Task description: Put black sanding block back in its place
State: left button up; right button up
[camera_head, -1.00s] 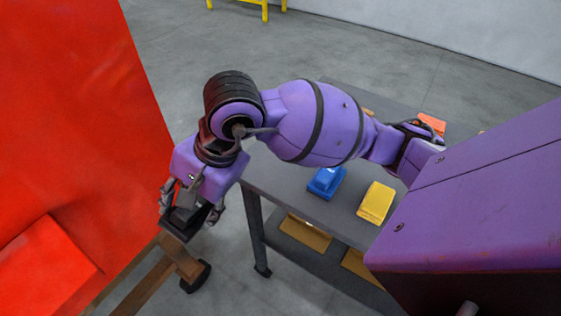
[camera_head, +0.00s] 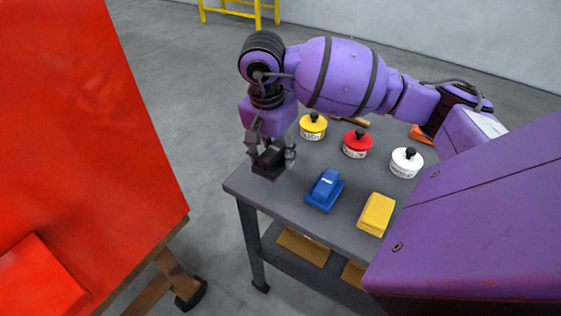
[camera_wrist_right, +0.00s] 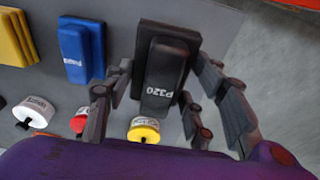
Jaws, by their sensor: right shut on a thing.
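My right gripper (camera_head: 272,154) is shut on the black sanding block (camera_head: 268,165), with a finger on each side of it. The block is at the left end of the grey table (camera_head: 335,218), left of the blue sanding block (camera_head: 325,189). In the right wrist view the black block (camera_wrist_right: 165,62) shows a "P320" label and lies between the fingers (camera_wrist_right: 150,110). I cannot tell whether its underside touches the tabletop. The yellow sanding block (camera_head: 376,214) lies right of the blue one. My left gripper is not in view.
Yellow (camera_head: 313,126), red (camera_head: 357,143) and white (camera_head: 407,162) round containers with black knobs stand behind the blocks. An orange thing (camera_head: 421,134) lies farther right. A large red panel (camera_head: 80,130) on a wooden stand fills the left, apart from the table.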

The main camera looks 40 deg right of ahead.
aim_at(279, 163)
jog(key=d+f, duration=0.1)
jog(key=w+d+f, duration=0.1)
jog(key=f, duration=0.1)
jog(key=shift+w, duration=0.15)
jog(key=f, duration=0.3)
jog(key=shift+w+d+f, duration=0.1)
jog(key=shift+d+f, duration=0.05)
jog(key=shift+d, duration=0.1)
jog(key=shift+f, duration=0.2)
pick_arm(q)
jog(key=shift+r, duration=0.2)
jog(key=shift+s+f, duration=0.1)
pick_arm(e)
jog(key=o, duration=1)
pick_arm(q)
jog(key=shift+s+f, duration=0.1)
